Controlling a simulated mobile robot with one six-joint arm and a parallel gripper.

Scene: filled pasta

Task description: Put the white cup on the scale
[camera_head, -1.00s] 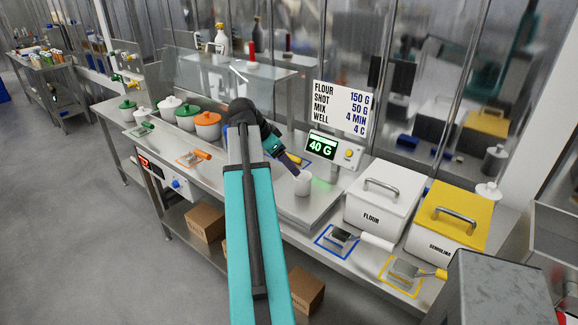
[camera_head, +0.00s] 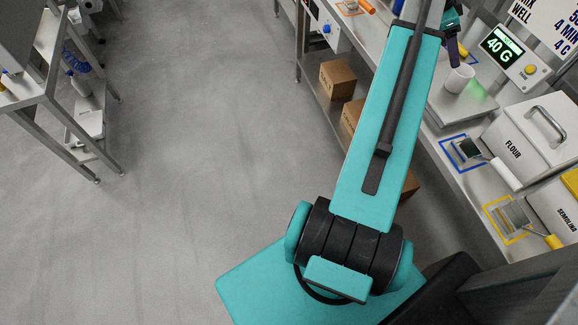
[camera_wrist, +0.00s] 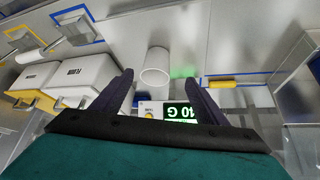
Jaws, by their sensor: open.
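The white cup (camera_head: 460,78) stands upright on the steel plate of the scale (camera_head: 438,106), in front of the display (camera_head: 502,46), which reads 40 G. Green light falls on the plate beside the cup. My gripper (camera_head: 456,50) is just above and beside the cup, apart from it in the head view. In the wrist view the cup (camera_wrist: 155,66) shows beyond the fingertips, roughly between the two spread dark fingers (camera_wrist: 162,82). The gripper is open and holds nothing.
A white flour bin (camera_head: 530,135) and a yellow-lidded semolina bin (camera_head: 560,205) stand right of the scale. Scoops lie on blue (camera_head: 448,148) and yellow (camera_head: 490,212) outlined squares. Cardboard boxes (camera_head: 337,78) sit on the lower shelf. The floor (camera_head: 200,140) at left is clear.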

